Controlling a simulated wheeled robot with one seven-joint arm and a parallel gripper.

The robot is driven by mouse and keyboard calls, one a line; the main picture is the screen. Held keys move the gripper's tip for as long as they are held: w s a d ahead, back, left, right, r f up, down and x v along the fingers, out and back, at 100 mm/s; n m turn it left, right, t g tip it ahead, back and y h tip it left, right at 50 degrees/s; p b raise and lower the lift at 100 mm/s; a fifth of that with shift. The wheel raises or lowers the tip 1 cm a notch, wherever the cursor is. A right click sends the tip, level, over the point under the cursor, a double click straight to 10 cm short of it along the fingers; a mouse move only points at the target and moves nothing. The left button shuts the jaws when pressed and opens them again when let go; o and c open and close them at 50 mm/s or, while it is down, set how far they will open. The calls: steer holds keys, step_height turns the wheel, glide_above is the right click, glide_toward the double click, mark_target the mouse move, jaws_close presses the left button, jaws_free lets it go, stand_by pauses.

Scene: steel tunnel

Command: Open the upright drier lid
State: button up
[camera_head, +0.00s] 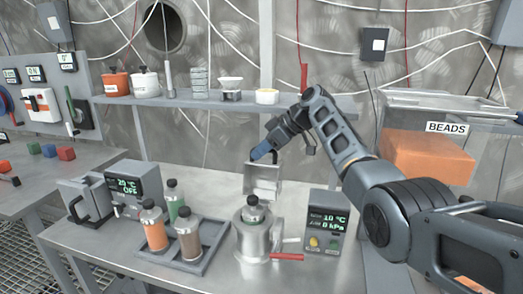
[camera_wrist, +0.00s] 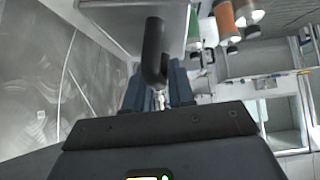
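The upright drier (camera_head: 252,241) is a round steel vessel on the bench with a capped bottle (camera_head: 254,212) standing in its mouth. Its square steel lid (camera_head: 263,184) appears raised behind the vessel. My gripper (camera_head: 262,150) is at the top of the lid, at its black handle (camera_head: 249,156). In the wrist view, the black handle (camera_wrist: 154,50) runs between the two blue fingers of my gripper (camera_wrist: 159,88). The fingers sit close on both sides of it and look shut on it. The lid's hinge is not clear.
A control box (camera_head: 325,222) reading 10 °C and 0 kPa stands right of the vessel. A rack (camera_head: 207,258) with several bottles stands left. A shelf (camera_head: 225,100) with pots runs behind my gripper. A BEADS bin (camera_head: 446,127) stands right.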

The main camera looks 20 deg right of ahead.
steer(key=shift+o, duration=1.2)
steer(key=b+v, duration=0.1)
steer(key=v, duration=0.6)
steer(key=shift+s+d+r, duration=0.15)
steer(key=shift+d+r, duration=0.05)
steer(key=shift+r, duration=0.1)
